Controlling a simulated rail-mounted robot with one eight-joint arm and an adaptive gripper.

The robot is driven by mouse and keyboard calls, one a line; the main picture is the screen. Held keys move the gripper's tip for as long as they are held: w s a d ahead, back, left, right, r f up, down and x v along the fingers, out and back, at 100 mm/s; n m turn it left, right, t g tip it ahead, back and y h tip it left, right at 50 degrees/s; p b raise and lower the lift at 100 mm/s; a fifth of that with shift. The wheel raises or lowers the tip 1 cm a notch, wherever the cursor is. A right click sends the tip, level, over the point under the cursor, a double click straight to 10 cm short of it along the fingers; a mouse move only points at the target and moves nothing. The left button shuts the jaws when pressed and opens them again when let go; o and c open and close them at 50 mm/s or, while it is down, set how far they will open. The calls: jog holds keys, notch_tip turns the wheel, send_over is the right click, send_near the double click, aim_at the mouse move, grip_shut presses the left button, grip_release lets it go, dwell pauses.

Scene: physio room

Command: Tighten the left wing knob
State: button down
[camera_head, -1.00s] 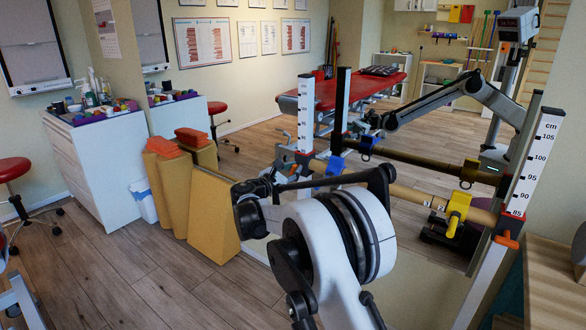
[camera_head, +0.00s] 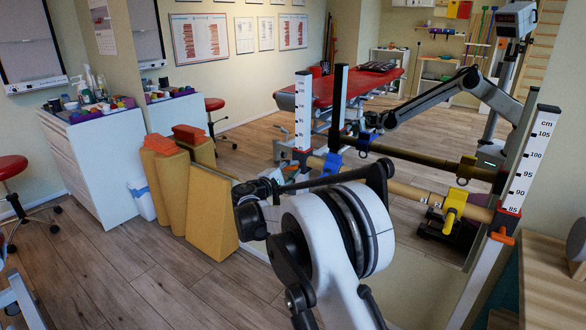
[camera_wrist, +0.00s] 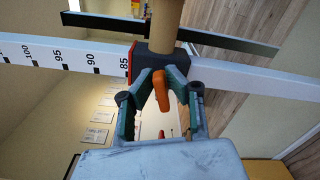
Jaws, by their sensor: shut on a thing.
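The left wing knob (camera_wrist: 160,92) is orange and sits below a black clamp block (camera_wrist: 160,62) in the wrist view. My gripper (camera_wrist: 161,84) has its two fingers on either side of the knob and is shut on it. The knob's wing lies roughly along the gripper's axis, slightly tilted. The block sits on the left white scale post (camera_wrist: 62,56), by the 85 mark, with a wooden bar (camera_wrist: 166,22) running from it. In the head view, the left post (camera_head: 303,112) stands behind my arm, which hides most of the knob and gripper area.
The right scale post (camera_head: 530,165) carries another orange knob (camera_head: 502,237). A yellow clamp (camera_head: 453,208) and a blue clamp (camera_head: 333,163) sit on the lower wooden bar. A dark bar (camera_head: 415,157) runs above it. Tan wedges (camera_head: 208,210) stand left of my arm.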

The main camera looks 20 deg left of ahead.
jog(key=shift+f+m, duration=0.2)
jog(key=shift+m, duration=1.5)
jog(key=c, duration=1.8)
grip_release()
jog(key=shift+o, duration=0.2)
jog(key=v, duration=1.2)
jog(key=shift+s, duration=0.1)
